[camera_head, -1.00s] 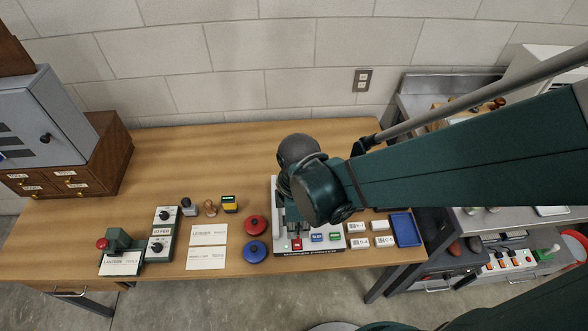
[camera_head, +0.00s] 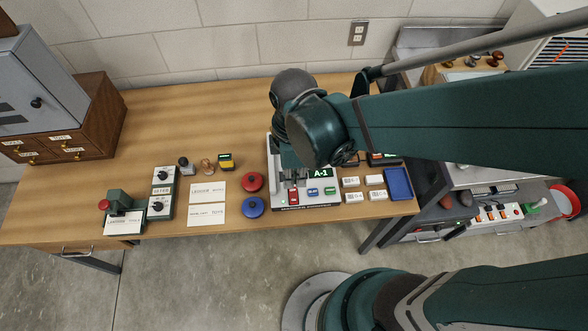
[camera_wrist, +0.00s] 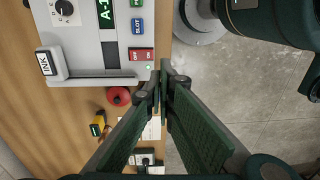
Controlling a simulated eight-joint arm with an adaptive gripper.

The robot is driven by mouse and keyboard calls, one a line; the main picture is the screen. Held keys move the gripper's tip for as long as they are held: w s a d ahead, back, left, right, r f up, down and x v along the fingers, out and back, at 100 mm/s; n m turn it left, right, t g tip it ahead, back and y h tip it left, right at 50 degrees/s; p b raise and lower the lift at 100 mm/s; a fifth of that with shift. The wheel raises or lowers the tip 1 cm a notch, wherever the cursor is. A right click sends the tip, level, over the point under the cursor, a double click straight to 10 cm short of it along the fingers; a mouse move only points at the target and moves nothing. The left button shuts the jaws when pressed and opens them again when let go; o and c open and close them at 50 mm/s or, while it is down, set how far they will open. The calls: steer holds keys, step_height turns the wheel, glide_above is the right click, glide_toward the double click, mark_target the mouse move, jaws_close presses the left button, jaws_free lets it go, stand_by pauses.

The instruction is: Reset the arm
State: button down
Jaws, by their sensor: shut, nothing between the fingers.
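My gripper (camera_wrist: 164,75) is shut and empty in the wrist view, its two dark green fingers meeting at the tips. Below the fingertips in that view lies the table's front edge, with the concrete floor to the right. In the head view my arm reaches in from the right. My gripper hangs over the grey control panel (camera_head: 280,205), where my wrist hides the panel's back part. The panel's green display reading A-1 (camera_head: 320,173) shows there and also in the wrist view (camera_wrist: 104,14). I cannot tell the exact height of the fingers.
A red disc (camera_head: 252,182) and a blue disc (camera_head: 253,207) lie left of the panel. White labelled blocks (camera_head: 351,182) and a blue tray (camera_head: 398,184) lie to its right. Cards, stamps and switch boxes stand farther left.

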steer(key=shift+d+r, duration=0.1)
stand_by(0.5)
steer(key=w+d+r+m+t, duration=0.3)
steer(key=d+r+m+t, duration=0.1)
steer(key=d+r+m, duration=0.4)
steer(key=w+d+r+m+t, duration=0.3)
steer(key=d+r+m+t, duration=0.1)
steer(key=d+r+m, duration=0.4)
steer(key=shift+d+m, duration=0.85)
steer(key=shift+m, duration=0.15)
